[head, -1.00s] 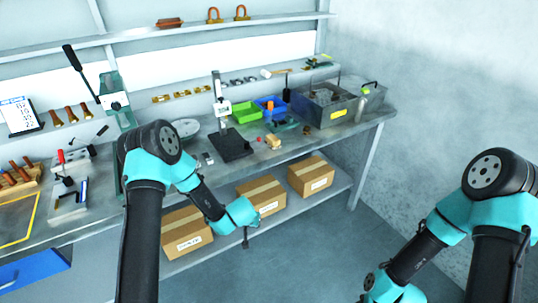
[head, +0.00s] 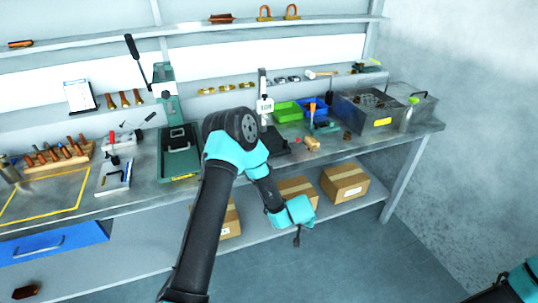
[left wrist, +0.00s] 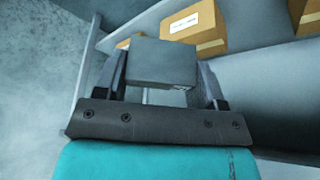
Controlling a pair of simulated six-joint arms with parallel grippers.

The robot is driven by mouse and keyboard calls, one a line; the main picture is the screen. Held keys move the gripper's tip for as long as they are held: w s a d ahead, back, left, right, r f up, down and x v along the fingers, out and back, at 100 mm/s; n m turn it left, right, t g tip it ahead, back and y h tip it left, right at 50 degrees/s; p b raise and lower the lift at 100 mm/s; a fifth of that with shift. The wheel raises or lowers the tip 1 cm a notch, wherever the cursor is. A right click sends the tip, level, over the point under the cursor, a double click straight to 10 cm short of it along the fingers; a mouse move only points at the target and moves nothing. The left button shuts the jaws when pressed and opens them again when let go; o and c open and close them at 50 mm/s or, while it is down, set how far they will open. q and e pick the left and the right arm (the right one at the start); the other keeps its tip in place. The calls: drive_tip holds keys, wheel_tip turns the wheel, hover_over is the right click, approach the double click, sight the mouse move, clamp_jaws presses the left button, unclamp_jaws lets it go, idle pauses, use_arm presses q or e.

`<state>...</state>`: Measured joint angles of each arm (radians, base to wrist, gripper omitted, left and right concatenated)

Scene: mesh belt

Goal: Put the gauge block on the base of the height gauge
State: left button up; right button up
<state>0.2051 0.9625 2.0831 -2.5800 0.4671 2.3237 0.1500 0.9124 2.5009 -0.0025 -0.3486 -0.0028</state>
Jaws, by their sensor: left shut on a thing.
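The gauge block is a plain grey block (left wrist: 162,62) in the left wrist view. It sits between the two fingers of my left gripper (left wrist: 162,80), which is shut on it. In the head view my left gripper (head: 297,240) hangs small and dark below the teal wrist, in front of the bench's lower shelf; I cannot make out the block there. The height gauge (head: 265,103) stands upright on the bench with a flat black base (head: 280,145), partly behind my left arm. The base's visible top looks bare. My right gripper is out of view.
Cardboard boxes (head: 345,183) stand on the lower shelf near my left gripper. Right of the gauge are a small wooden block (head: 312,144), green (head: 288,111) and blue bins, and a grey metal tank (head: 360,112). A green press (head: 180,155) stands left of it.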

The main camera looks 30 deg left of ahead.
use_arm(q)
drive_tip(key=w+a+r+n+g+y, duration=0.1)
drive_tip(key=w+a+r+n+y, duration=0.15)
drive_tip(key=a+r+n, duration=0.2)
drive_tip(key=w+a+r+n+g+y, duration=0.1)
drive_tip(key=w+a+r+n, duration=0.2)
drive_tip(key=r+n, duration=0.25)
drive_tip(key=s+a+r+n+g, duration=0.2)
drive_tip(key=s+r+n, duration=0.3)
drive_tip(key=r+n, duration=0.4)
drive_tip(key=s+a+r+n+g, duration=0.3)
drive_tip(key=s+r+n, duration=0.3)
drive_tip(key=r+n, duration=0.2)
wheel_tip(320, 180, up, 3)
drive_tip(key=shift+a+f+n+g+h, duration=0.15)
drive_tip(key=shift+n+g+h, duration=0.25)
drive_tip(key=shift+g, duration=0.4)
drive_tip(key=shift+s, duration=0.1)
drive_tip(key=w+a, duration=0.2)
drive_tip(key=w, duration=0.2)
drive_tip(key=w+a+f, duration=0.1)
drive_tip(key=w+a, duration=0.2)
drive_tip(key=w, duration=0.2)
drive_tip(key=w+a, duration=0.3)
drive_tip(key=w, duration=0.1)
drive_tip(key=shift+w+f, duration=0.15)
